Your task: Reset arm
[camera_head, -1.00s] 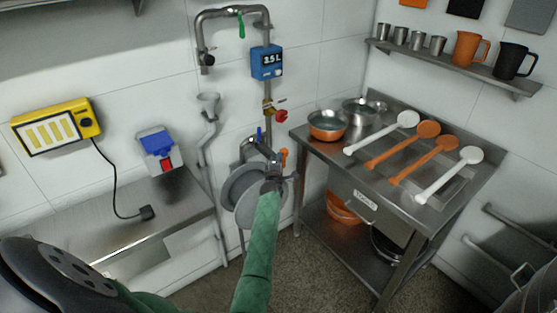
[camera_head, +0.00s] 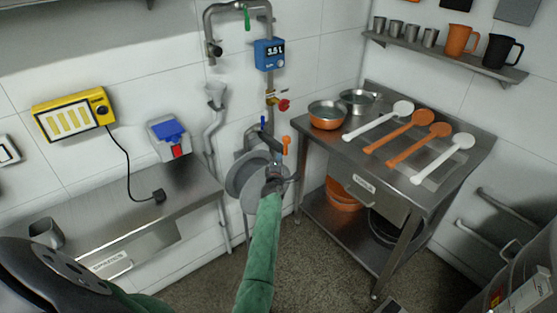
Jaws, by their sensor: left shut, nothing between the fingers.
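My left arm, with a green sleeve, rises from the bottom centre of the head view. Its dark gripper (camera_head: 274,172) is small and seen from behind. It is shut and empty, in front of the round grey discs (camera_head: 243,174) of the mill by the wall, just below the orange-handled valve (camera_head: 286,143). Whether it touches anything there cannot be told. My right gripper is not in view.
A steel table (camera_head: 360,165) at the right carries pans and long white and orange spoons (camera_head: 404,142). A steel counter (camera_head: 185,193) runs along the left wall. A blue meter (camera_head: 269,53) hangs on the pipe above. Speckled floor (camera_head: 320,265) lies open between.

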